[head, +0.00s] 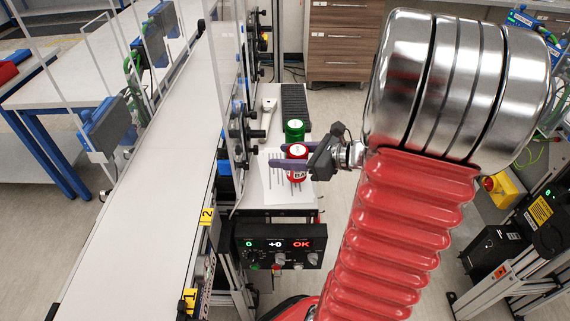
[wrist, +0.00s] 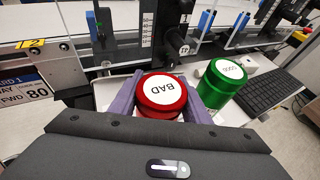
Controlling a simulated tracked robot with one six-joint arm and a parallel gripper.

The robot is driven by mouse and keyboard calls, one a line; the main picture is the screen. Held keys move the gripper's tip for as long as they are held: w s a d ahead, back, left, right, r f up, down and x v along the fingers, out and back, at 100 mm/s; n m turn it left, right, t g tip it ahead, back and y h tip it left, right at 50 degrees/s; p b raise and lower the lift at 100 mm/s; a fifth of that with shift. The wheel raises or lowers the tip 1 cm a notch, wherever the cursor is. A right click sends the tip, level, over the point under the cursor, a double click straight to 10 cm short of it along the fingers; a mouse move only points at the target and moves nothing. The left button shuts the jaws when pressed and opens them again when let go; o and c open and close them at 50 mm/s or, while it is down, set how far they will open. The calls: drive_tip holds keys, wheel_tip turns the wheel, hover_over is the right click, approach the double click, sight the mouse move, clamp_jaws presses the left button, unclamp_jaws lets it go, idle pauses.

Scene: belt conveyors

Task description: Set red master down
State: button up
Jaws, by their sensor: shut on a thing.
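The red master (head: 297,151) is a red can with a white top. In the wrist view the red master (wrist: 161,92) shows the label BAD and sits between the two purple fingers. My gripper (head: 291,164) is shut on it, over the small table by the belt. It also shows in the wrist view (wrist: 158,97). I cannot tell whether the can's base touches the white sheet (head: 276,196) below. The green can (head: 294,130) stands just behind the red one; in the wrist view the green can (wrist: 226,80) is to the right, with a white labelled top.
A black keyboard (head: 294,101) and a white handheld scanner (head: 267,113) lie behind the cans. A clear guard and the long conveyor belt (head: 140,180) run along the left. A control box (head: 280,245) reading OK is at the table's front.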

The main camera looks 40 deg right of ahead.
drive_tip(key=shift+f, duration=1.5)
drive_tip(key=shift+f, duration=0.1)
drive_tip(key=o, duration=1.3)
drive_tip(key=v, duration=1.2)
drive_tip(key=shift+a, duration=0.1)
